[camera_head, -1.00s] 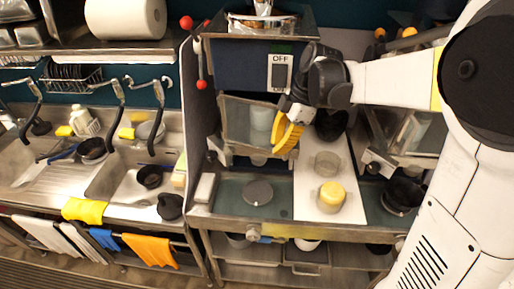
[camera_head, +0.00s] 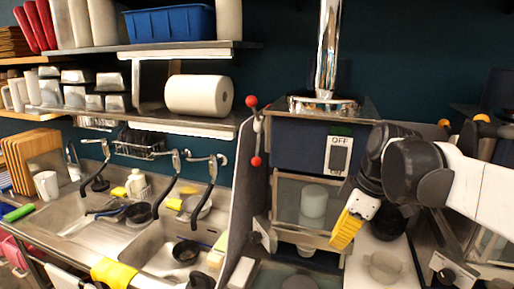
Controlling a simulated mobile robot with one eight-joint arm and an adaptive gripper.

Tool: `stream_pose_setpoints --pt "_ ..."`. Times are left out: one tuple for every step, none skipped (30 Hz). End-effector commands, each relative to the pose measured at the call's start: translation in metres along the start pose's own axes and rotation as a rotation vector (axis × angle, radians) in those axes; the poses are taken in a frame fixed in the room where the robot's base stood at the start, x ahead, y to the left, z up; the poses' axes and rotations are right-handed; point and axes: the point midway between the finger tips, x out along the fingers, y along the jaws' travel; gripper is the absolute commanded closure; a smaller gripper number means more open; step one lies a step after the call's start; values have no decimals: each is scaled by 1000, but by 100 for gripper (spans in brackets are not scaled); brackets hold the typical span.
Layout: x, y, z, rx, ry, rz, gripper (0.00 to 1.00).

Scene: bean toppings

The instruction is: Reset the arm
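My arm reaches in from the right edge. My gripper (camera_head: 346,229) hangs in front of the blue appliance (camera_head: 303,148), which has an OFF switch (camera_head: 339,156). A yellow part shows at the gripper's end, and I cannot tell whether its fingers are apart or together. I see nothing clearly held. A clear bowl (camera_head: 384,267) stands on the white board (camera_head: 372,246) below and right of the gripper. A dark bowl lies partly hidden behind the gripper.
The sink (camera_head: 160,245) with black pans is at left. A glass-fronted chamber (camera_head: 290,200) stands close left of my gripper. A metal pipe rises above the appliance.

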Motion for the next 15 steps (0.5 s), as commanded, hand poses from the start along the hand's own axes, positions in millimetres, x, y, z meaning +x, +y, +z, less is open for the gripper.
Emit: stream_pose_setpoints --pt "41 -20 17 90 -2 46 100" --pt "53 -28 23 152 0 76 100" --pt "70 -39 32 233 5 115 100" --pt "83 -47 39 292 13 144 100" --pt "96 -55 46 352 22 174 100" --pt "114 -66 56 431 39 210 100" --pt "127 -73 63 489 54 238 100" --pt "141 -80 70 545 72 264 100" --pt "158 -89 79 617 97 296 100" --pt "170 -95 86 667 118 317 100" --pt "182 -101 92 714 139 336 100" --pt "196 -107 99 772 166 359 100" --pt "205 -111 104 810 186 372 100" --pt "213 -115 108 845 206 385 100" --pt "222 -119 113 885 228 398 100"
